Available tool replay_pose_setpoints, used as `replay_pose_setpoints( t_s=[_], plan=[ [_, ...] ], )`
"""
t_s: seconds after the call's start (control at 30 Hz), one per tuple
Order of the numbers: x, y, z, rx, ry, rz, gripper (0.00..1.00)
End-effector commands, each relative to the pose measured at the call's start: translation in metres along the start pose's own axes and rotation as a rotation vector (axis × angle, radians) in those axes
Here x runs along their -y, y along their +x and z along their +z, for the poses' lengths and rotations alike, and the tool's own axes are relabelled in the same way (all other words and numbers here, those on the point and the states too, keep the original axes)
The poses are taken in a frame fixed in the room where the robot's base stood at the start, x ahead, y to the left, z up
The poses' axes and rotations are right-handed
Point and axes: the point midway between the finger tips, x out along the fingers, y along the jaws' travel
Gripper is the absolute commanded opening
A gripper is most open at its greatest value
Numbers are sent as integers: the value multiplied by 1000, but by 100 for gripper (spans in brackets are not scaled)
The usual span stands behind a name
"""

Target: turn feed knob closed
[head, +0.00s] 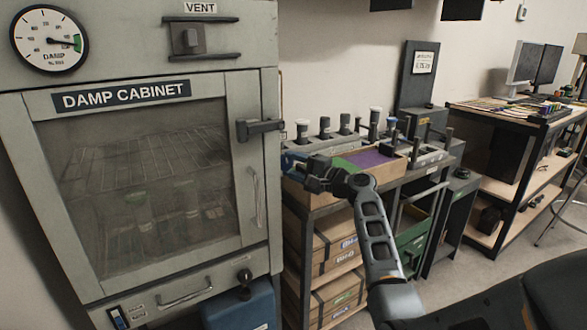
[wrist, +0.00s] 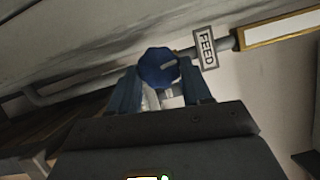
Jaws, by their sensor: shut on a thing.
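In the head view my gripper (head: 290,162) reaches to the right side of the damp cabinet, beside the shelf. The knob cannot be made out clearly there, as the gripper covers that spot.
The damp cabinet (head: 262,255) stands at the left, its glass door shut, with a door latch (head: 260,128) sticking out near my gripper. A shelf unit (head: 318,205) with several jars and boxes stands close behind my arm. A desk (head: 495,110) with monitors is at the far right.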

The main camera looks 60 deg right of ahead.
Motion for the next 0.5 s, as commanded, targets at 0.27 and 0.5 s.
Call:
replay_pose_setpoints(
  t_s=[0.27,0.5],
  plan=[
    [-4,0,0,-2,101,-39,18],
    [-4,-1,-1,-3,129,-51,18]
  ],
)
